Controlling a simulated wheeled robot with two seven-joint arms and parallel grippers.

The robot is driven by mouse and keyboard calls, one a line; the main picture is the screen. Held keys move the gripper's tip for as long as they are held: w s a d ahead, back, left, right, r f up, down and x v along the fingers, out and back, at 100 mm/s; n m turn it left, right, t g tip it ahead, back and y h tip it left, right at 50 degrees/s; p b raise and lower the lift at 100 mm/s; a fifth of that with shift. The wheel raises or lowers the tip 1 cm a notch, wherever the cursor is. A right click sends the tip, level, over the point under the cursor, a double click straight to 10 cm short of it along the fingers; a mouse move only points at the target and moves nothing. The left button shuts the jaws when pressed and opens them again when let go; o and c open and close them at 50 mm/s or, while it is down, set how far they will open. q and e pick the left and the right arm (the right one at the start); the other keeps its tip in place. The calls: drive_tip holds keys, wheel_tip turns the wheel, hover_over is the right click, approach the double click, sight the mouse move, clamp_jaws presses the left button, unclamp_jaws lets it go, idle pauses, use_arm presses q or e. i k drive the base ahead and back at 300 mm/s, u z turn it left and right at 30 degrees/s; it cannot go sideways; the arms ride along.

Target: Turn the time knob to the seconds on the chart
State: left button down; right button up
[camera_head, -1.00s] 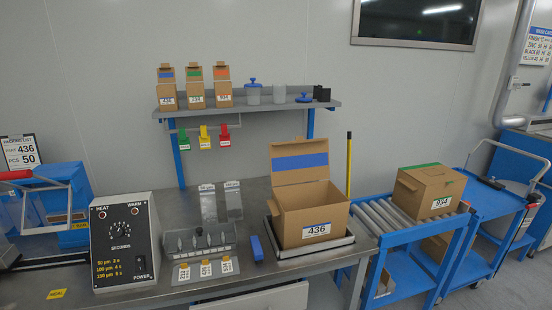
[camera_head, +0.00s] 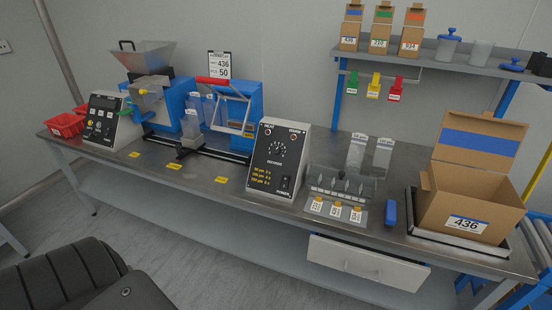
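The time knob (camera_head: 277,148) is a small dark dial on the black front panel of the control box (camera_head: 278,160), with tick marks around it. The box stands upright on the steel bench. Its yellow chart lines (camera_head: 262,175) sit at the lower left of the panel, listing micron sizes with seconds; the earlier view reads 50 µm 2 s, 100 µm 4 s, 150 µm 8 s. Where the knob points is too small to tell. A power switch (camera_head: 285,183) is at the lower right of the panel. Neither of my grippers is in view.
A blue-framed sealer (camera_head: 235,108) stands left of the control box, with the 436 / 50 card (camera_head: 219,65) behind it. A tool rack (camera_head: 340,187), a blue block (camera_head: 390,213) and an open carton (camera_head: 470,190) are to the right. A drawer (camera_head: 366,263) stands partly open below.

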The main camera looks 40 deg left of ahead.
sight(277, 150)
drive_tip(key=u, duration=1.85)
